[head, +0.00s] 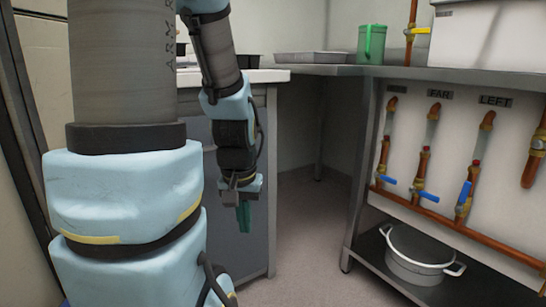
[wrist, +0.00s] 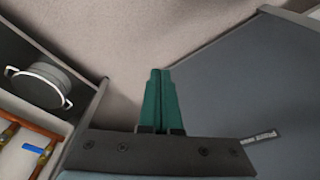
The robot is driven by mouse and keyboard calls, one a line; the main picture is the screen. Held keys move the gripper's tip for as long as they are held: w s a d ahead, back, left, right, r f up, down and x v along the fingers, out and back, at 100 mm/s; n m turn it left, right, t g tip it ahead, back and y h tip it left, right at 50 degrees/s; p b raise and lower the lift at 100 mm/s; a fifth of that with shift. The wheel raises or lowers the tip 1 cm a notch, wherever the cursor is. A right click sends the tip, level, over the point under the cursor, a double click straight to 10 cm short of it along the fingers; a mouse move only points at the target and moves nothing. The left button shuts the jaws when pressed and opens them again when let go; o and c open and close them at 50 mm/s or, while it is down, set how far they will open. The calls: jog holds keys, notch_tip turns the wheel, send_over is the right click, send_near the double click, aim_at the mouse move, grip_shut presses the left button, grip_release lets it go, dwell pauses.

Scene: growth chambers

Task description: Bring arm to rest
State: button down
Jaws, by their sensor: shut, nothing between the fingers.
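My gripper (head: 244,218) hangs pointing down in front of a grey cabinet in the head view. Its two green fingers are shut together with nothing between them. In the wrist view the gripper (wrist: 159,75) also shows shut and empty, with the floor beyond its tips. My light-blue arm fills the left of the head view and folds down to the gripper.
A grey cabinet (head: 262,190) stands close behind my gripper. At right, a bench (head: 440,72) carries a green jug (head: 371,44) and a metal tray (head: 312,58). Below are copper pipes with blue valves (head: 425,197) and a white pot (head: 418,258). The floor (head: 310,225) between is clear.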

notch_tip(320, 180, up, 38)
jog(key=s+p, duration=0.1)
jog(key=p, duration=3.7)
jog(key=shift+a+r+n, duration=0.15)
jog(key=shift+a+n, duration=0.1)
jog(key=shift+n, duration=0.05)
